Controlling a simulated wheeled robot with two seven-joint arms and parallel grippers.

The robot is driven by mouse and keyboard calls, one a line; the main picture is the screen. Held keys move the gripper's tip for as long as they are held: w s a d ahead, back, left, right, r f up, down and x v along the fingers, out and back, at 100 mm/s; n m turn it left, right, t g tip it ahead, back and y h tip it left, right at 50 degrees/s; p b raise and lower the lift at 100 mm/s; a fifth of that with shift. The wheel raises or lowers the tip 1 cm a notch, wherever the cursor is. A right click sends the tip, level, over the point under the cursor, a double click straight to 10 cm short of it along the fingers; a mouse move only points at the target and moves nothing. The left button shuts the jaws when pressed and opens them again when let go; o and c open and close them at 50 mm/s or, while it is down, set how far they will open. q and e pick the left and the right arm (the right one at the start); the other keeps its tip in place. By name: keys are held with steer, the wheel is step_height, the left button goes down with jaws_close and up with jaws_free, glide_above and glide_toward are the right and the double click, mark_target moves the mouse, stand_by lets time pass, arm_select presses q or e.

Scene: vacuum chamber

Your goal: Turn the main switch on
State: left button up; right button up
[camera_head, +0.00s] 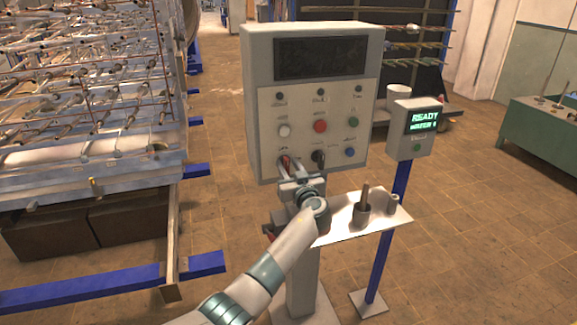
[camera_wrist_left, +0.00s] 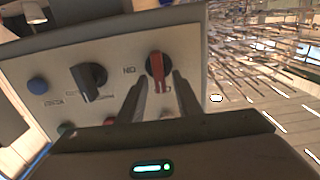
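The grey control box (camera_head: 375,40) stands on a post in the head view, with a dark screen over a panel of buttons and knobs. A red rotary switch (camera_wrist_left: 158,65) sits at the panel's lower left corner; the wrist view shows its handle roughly upright. I take it as the main switch, as its label is not clearly readable. My left gripper (camera_head: 290,169) is at this corner and partly hides the switch. In the wrist view its two fingers (camera_wrist_left: 159,80) are apart, one on each side of the red handle; contact cannot be told. My right gripper is out of view.
A black knob (camera_wrist_left: 88,80) and a blue button (camera_wrist_left: 37,85) sit beside the red switch. A small tray (camera_head: 335,234) with metal parts is below the box. A smaller display box (camera_head: 417,148) reading READY stands right. A pipe-covered frame (camera_head: 80,90) fills the left.

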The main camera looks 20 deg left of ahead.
arm_select(q)
jaws_close()
